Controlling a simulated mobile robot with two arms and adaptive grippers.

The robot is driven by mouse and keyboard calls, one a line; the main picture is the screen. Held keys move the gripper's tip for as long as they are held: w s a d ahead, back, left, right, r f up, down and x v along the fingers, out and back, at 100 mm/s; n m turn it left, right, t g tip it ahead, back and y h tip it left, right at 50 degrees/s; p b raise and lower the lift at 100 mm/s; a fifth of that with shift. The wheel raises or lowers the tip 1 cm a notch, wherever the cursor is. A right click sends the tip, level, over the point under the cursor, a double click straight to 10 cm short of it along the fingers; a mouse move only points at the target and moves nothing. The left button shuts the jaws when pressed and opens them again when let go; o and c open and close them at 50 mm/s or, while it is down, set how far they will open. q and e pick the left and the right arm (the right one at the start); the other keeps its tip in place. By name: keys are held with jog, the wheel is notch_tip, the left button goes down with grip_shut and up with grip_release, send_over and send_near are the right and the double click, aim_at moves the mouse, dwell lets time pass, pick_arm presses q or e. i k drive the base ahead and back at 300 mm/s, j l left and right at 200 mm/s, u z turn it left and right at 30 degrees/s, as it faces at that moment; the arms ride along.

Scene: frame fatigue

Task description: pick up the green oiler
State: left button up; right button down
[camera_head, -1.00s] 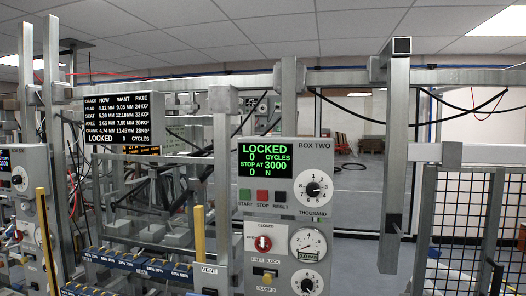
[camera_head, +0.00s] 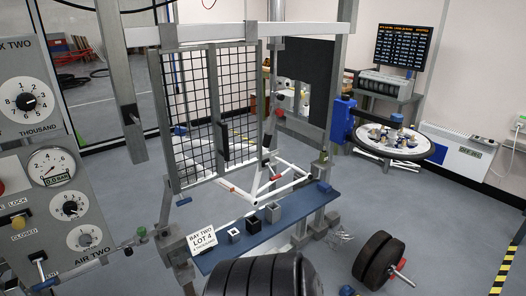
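I cannot make out an oiler for certain. A small green piece (camera_head: 142,232) shows beside the grey control panel, low on the left; it looks like a knob or cap. A small olive-green upright item (camera_head: 323,156) stands near the right end of the blue bench, by the frame post; it is too small to tell what it is. Neither of my grippers is in view.
Black weight discs (camera_head: 375,262) are on the floor. A mesh gate (camera_head: 205,115) stands behind. A round tray (camera_head: 425,146) holds small parts.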

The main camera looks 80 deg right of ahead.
aim_at(323, 156)
jog(key=l+z, duration=0.1)
jog(key=z, duration=3.1)
